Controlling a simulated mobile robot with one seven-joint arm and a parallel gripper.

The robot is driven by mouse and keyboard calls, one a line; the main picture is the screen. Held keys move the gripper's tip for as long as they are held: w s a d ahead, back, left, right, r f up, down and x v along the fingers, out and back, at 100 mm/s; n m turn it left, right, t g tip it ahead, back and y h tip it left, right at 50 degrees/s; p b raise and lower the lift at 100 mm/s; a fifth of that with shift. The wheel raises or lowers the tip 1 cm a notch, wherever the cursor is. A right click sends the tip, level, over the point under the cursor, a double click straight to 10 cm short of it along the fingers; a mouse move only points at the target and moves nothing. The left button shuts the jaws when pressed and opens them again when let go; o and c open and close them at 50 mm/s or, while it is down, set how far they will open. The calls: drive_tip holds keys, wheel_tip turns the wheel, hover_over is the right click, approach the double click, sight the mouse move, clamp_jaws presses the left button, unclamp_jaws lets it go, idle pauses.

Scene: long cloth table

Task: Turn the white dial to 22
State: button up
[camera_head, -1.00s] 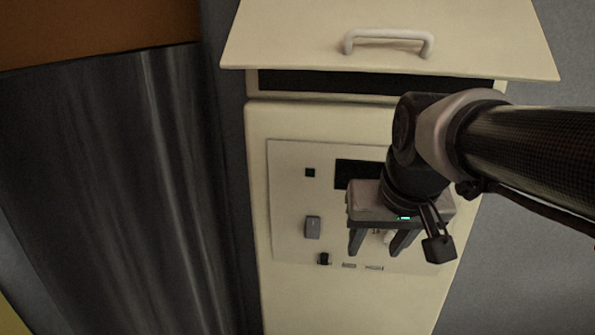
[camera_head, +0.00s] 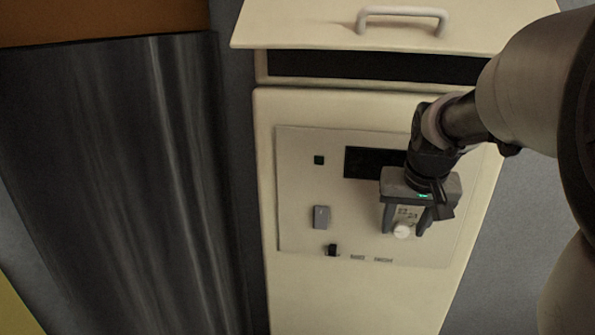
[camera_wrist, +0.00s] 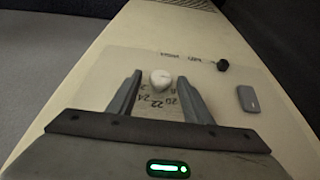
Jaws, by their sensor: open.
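The white dial (camera_head: 401,231) is a small round knob on the pale control panel (camera_head: 297,226) of a cream cabinet. In the wrist view the dial (camera_wrist: 162,78) shows just beyond and between my fingertips, with printed numbers such as 20, 22 and 24 on the near side of it. My gripper (camera_head: 403,230) is open, with one finger on each side of the dial. In the wrist view my gripper (camera_wrist: 159,80) has visible gaps to the dial. I cannot read which number the dial points to.
The panel also carries a grey switch (camera_head: 321,217), a black knob (camera_head: 331,250), a small black square (camera_head: 319,160) and a dark display (camera_head: 370,162). Above is a slanted cream lid with a handle (camera_head: 402,14). A dark glossy surface (camera_head: 110,180) stands at left.

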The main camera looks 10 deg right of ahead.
sight(408, 233)
drive_tip(key=shift+w+f, duration=0.1)
drive_tip(key=shift+f, duration=0.1)
drive_tip(key=c, duration=1)
drive_tip(key=shift+d, duration=0.1)
drive_tip(key=y+b, duration=0.1)
drive_tip(key=b, duration=0.1)
drive_tip(key=f+t+y+b, duration=0.1)
drive_tip(key=y+b, duration=0.1)
drive_tip(key=shift+d+m+y, duration=0.3)
drive_tip(key=shift+d+m, duration=0.1)
drive_tip(key=y+b, duration=0.1)
drive_tip(key=b, duration=0.1)
drive_tip(key=t+y+b, duration=0.1)
drive_tip(key=y+b, duration=0.1)
drive_tip(key=m+t+y+b, duration=0.1)
drive_tip(key=b, duration=0.2)
drive_tip(key=shift+s+d+f+y, duration=0.25)
drive_tip(key=shift+d+y, duration=0.15)
drive_tip(key=t+y+b, duration=0.1)
drive_tip(key=y+b, duration=0.1)
drive_tip(key=m+t+y+b, duration=0.1)
drive_tip(key=y+b, duration=0.1)
drive_tip(key=shift+d+f+m+b, duration=0.2)
drive_tip(key=shift+f+m+b, duration=0.1)
drive_tip(key=shift+f+b, duration=0.1)
drive_tip(key=shift+s+m+t+y+b, duration=0.1)
drive_tip(key=shift+m+t+y+b, duration=0.4)
drive_tip(key=shift+t+y+b, duration=0.7)
drive_tip(key=shift+a+g+y, duration=0.1)
drive_tip(key=shift+g+y, duration=0.2)
